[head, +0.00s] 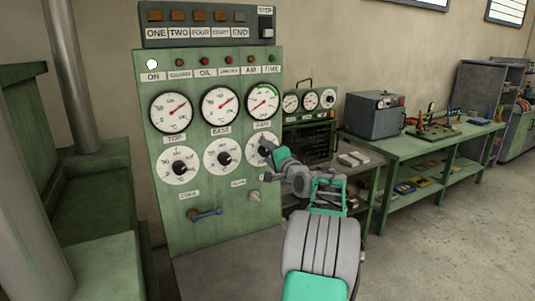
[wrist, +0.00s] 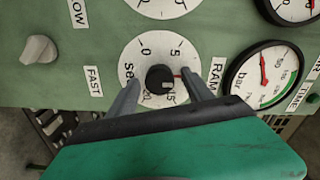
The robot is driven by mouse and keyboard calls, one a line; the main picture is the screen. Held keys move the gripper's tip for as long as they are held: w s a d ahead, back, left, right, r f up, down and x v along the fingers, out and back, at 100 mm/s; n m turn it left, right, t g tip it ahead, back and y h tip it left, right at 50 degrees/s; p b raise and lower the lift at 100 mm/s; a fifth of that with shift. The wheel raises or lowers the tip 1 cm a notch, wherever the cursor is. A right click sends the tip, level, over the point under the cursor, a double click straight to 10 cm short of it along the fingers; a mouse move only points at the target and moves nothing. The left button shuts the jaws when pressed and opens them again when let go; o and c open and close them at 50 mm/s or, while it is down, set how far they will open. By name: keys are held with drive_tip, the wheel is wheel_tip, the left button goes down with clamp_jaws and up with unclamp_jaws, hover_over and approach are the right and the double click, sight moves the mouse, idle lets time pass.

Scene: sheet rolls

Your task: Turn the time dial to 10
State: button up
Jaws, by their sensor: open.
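The time dial (wrist: 146,64) is a white round face marked "sec" with a black knob (wrist: 160,79) in its middle. The wrist view shows it turned, with 0, 5, 15 and 20 readable; the 10 is not legible. A short red mark shows just right of the knob. My gripper (wrist: 161,77) is open, one finger on each side of the knob; I cannot tell whether they touch it. In the head view the dial (head: 252,139) is the rightmost of the lower row, and my gripper (head: 265,147) covers its right part.
Two similar dials (head: 180,178) are left of it on the green panel (head: 225,215), with gauges above. A pale knob (head: 254,196) and a blue-handled lever (head: 207,213) are below. A green bench (head: 400,147) stands right, with free floor in front.

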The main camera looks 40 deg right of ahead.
drive_tip(key=shift+s+a+f, duration=0.1)
drive_tip(key=shift+s, duration=0.3)
drive_tip(key=b+v, duration=0.2)
drive_tip(key=v, duration=0.5)
